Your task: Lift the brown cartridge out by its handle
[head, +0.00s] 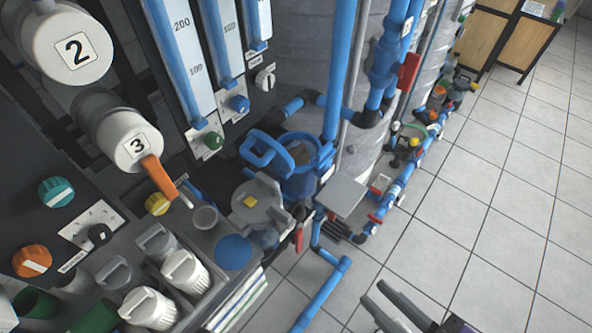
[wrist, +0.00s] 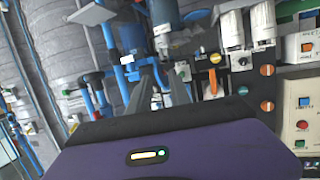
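In the head view, a round blue housing (head: 301,187) stands left of the blue pipes. A small brown patch (head: 302,155) shows inside its open top, likely the brown cartridge; most of it is hidden. A thick blue loop (head: 268,152) rises at the left of the housing's rim; I cannot tell whether it is the cartridge's handle. My gripper (head: 374,295) is at the bottom right of the head view, apart from the housing and empty. In the wrist view my gripper (wrist: 164,78) shows two separated grey fingers pointing toward the rack.
A grey cap with a yellow centre (head: 249,202) and a flat grey plate (head: 341,196) sit near the housing. Vertical blue pipes (head: 334,80) rise close behind it. White knobbed canisters (head: 186,270) stand at lower left. Tiled floor (head: 480,200) is clear at right.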

